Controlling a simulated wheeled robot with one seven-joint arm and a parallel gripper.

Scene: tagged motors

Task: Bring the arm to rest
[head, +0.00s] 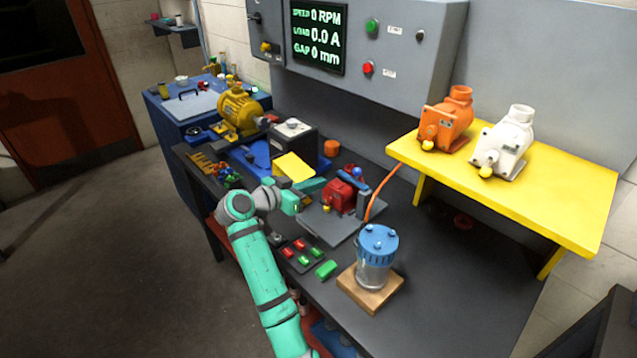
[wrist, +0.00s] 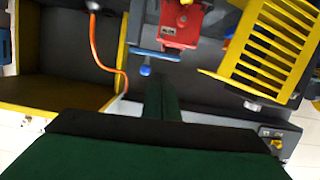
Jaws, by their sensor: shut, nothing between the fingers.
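My gripper (head: 314,185) is at the end of my teal arm, above the black workbench (head: 440,283) beside a small red motor (head: 339,196). The wrist view shows its two dark green fingers (wrist: 163,98) pressed together with nothing between them. The red motor also shows in the wrist view (wrist: 181,25), past the fingertips. A blue-knobbed lever (wrist: 146,69) lies close to the fingers in that view. Whether the gripper touches anything there I cannot tell.
A yellow guard (head: 294,167) is close to my gripper. A blue-topped motor (head: 377,250) stands on a wooden block at the front. Orange (head: 446,120) and white (head: 505,140) motors sit on a yellow shelf (head: 560,195). An orange cable (head: 381,195) rises behind the red motor.

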